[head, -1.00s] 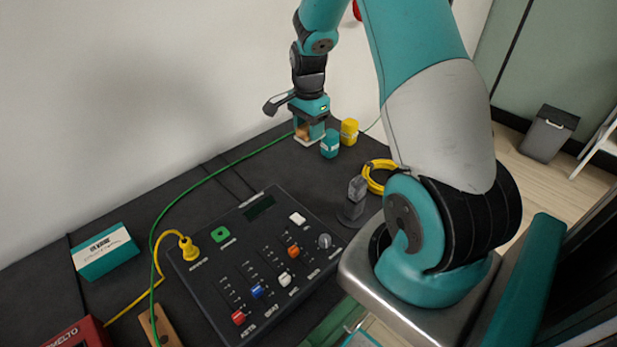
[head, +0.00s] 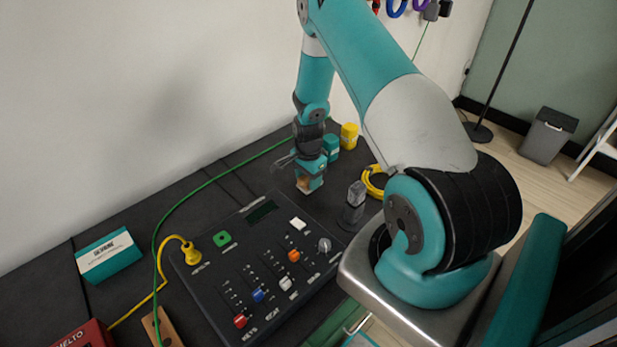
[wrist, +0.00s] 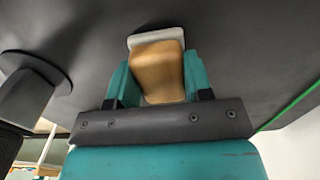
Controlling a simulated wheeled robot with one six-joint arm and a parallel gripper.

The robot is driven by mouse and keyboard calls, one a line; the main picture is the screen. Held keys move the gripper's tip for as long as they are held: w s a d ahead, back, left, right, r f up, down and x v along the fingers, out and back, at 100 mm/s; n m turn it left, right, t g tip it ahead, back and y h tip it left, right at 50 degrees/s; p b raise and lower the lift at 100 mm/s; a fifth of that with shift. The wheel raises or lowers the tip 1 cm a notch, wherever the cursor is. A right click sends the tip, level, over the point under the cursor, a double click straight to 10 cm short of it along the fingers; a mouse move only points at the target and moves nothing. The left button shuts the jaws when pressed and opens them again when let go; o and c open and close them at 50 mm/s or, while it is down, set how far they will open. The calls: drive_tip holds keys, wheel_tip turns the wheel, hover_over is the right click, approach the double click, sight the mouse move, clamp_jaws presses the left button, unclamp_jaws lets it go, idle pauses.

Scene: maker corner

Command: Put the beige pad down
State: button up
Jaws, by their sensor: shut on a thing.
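The beige pad (wrist: 158,72) is a tan block with a pale grey-white edge at its far end. It sits between the two teal fingers of my gripper (wrist: 156,84), which is shut on it. In the head view my gripper (head: 310,180) points down just behind the far edge of the black control panel, and a small tan part of the pad (head: 304,184) shows between the fingers. The pad is over the dark tabletop (head: 262,172). I cannot tell whether its underside touches the tabletop.
The control panel (head: 262,212) with sliders lies in front of my gripper. A dark upright stand (head: 354,205) is close on the right, with a yellow cable coil (head: 373,182) behind it. Teal (head: 331,147) and yellow (head: 349,135) containers stand behind. A green cable (head: 215,180) runs left.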

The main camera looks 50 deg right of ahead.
sight(307, 178)
drive_tip(key=o, duration=0.9)
drive_tip(key=shift+f, duration=0.1)
drive_tip(key=shift+c, duration=0.2)
wheel_tip(307, 178, up, 12)
drive_tip(key=r+b, duration=0.1)
drive_tip(key=b, duration=0.1)
drive_tip(key=s+a+r+n+t+y, duration=0.1)
drive_tip(key=a+r+n, duration=0.45)
drive_tip(key=a, duration=0.25)
drive_tip(key=a+r+n+y, duration=0.1)
drive_tip(key=a+r+n, duration=0.4)
drive_tip(key=a, duration=0.4)
drive_tip(key=s+a+r+n+y, duration=0.1)
drive_tip(key=s+a+r+n, duration=0.4)
drive_tip(key=s, duration=0.5)
drive_tip(key=s+a+r+n+g+y, duration=0.1)
drive_tip(key=s+a+r+n, duration=0.5)
drive_tip(key=s+a+n, duration=0.4)
drive_tip(key=shift+s+a+r, duration=0.2)
drive_tip(key=shift+a, duration=0.75)
